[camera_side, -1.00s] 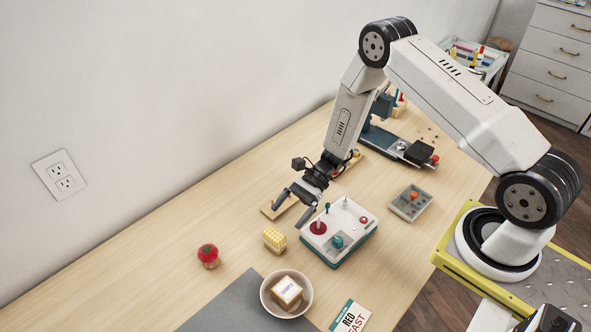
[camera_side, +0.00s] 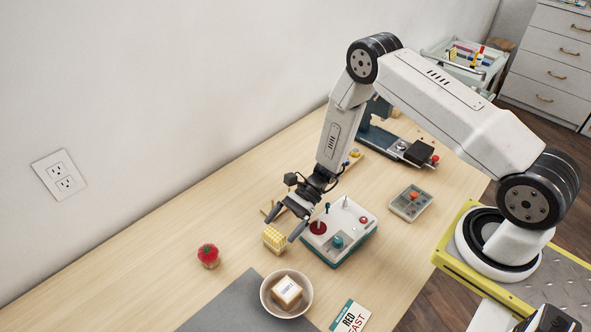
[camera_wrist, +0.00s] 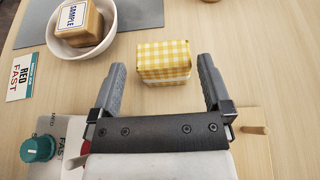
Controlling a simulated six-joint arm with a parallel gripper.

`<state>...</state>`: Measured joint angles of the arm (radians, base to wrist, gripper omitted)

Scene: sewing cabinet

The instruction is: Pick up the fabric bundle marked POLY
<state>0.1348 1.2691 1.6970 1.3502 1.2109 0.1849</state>
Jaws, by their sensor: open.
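A yellow-and-white checked fabric bundle (camera_side: 274,239) with a pale band sits on the wooden table; it also shows in the wrist view (camera_wrist: 163,60). No POLY mark is readable on it. A tan bundle (camera_wrist: 80,24) with a label reading SAMPLE lies in a white bowl (camera_wrist: 104,47); in the side view the bowl (camera_side: 265,299) holds the same bundle (camera_side: 287,291). My gripper (camera_side: 283,227) is open and empty, close to the checked bundle. In the wrist view the fingers (camera_wrist: 161,68) straddle the bundle's width, with the bundle at and just beyond their tips.
A white control box (camera_side: 352,226) with knobs stands right of my gripper. A red pincushion (camera_side: 208,256) sits to the left. Bare table lies around the pincushion.

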